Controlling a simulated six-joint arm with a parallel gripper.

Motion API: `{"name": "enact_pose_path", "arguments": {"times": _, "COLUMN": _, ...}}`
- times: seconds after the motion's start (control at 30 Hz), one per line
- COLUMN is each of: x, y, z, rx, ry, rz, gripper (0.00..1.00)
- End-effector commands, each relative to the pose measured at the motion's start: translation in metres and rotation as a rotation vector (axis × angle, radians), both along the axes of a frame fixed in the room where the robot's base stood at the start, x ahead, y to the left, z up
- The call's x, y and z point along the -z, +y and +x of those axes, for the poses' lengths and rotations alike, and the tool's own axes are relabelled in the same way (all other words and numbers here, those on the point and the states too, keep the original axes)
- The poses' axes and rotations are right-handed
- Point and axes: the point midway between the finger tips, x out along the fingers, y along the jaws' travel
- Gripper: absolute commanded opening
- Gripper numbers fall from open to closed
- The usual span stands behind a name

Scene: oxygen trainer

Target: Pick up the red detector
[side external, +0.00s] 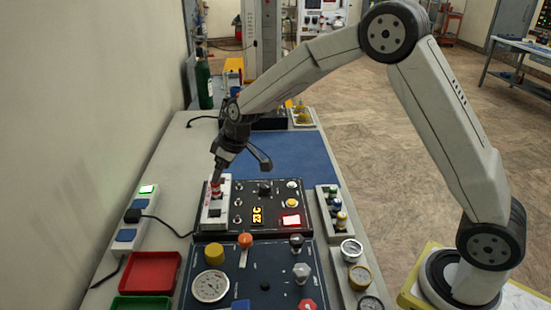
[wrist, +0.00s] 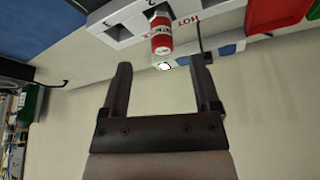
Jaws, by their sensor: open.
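The red detector (wrist: 161,33) is a small red cylinder with a white label band. In the wrist view it stands out from a white holder (wrist: 124,22), just beyond the fingertips and roughly between their lines. My gripper (wrist: 161,75) is open, with nothing between its two dark fingers. In the side view the red detector (side external: 216,188) stands in the white holder strip at the left of the black control panel. My gripper (side external: 217,172) is directly above and close to it; I cannot tell there whether they touch.
The black panel (side external: 265,195) carries knobs and lit displays. Beside it are a power strip (side external: 127,228), a red tray (side external: 150,273), a green tray (side external: 142,302) and a rack of small coloured parts (side external: 333,208). A dark green bottle (side external: 204,85) stands behind. The blue mat (side external: 290,150) is mostly clear.

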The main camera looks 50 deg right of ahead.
Motion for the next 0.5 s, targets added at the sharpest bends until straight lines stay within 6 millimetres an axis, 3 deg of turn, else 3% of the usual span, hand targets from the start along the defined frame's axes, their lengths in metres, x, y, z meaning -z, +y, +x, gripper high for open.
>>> {"name": "enact_pose_path", "arguments": {"times": 0.5, "x": 0.017, "y": 0.004, "z": 0.006, "rx": 0.000, "ry": 0.000, "rz": 0.000, "gripper": 0.79}}
